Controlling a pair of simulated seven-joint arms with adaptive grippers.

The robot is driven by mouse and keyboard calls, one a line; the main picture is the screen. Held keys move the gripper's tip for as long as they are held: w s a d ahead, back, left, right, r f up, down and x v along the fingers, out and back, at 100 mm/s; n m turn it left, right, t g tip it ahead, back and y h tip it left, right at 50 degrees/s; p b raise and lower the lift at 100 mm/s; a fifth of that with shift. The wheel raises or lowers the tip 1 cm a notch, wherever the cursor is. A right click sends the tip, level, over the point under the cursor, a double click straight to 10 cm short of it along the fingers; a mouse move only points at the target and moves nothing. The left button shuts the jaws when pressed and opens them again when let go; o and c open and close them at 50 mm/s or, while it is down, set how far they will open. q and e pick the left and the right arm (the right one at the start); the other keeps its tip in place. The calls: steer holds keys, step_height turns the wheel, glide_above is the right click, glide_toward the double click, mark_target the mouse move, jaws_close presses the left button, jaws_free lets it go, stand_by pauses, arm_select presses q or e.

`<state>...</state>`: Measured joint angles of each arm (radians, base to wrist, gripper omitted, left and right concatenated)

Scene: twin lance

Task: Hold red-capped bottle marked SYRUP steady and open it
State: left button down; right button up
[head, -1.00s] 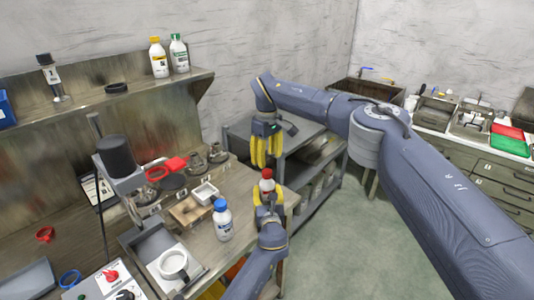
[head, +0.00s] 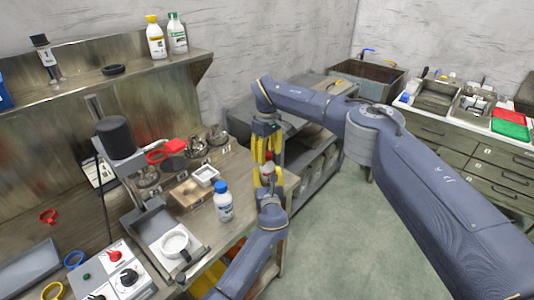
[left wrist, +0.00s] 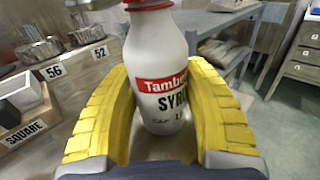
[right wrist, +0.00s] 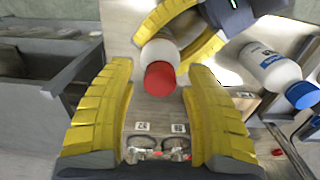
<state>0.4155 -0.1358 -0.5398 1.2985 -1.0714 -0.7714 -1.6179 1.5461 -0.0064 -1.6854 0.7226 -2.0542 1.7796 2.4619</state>
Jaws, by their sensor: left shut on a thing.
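The white SYRUP bottle (left wrist: 163,80) stands upright between the yellow fingers of my left gripper (left wrist: 155,125), which is shut on its body. Its red-and-white label is partly readable. In the head view the bottle (head: 267,171) is mostly hidden by the grippers. Its red cap (right wrist: 160,78) shows clearly in the right wrist view. My right gripper (right wrist: 163,100) points down over the bottle, open, with the cap between its spread fingers and gaps on both sides. In the head view the right gripper's fingertips (head: 266,157) are at the bottle's top.
A blue-capped white bottle (head: 223,201) stands on the bench left of the left gripper; it also shows in the right wrist view (right wrist: 268,68). Open floor lies to the right.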

jaws_close()
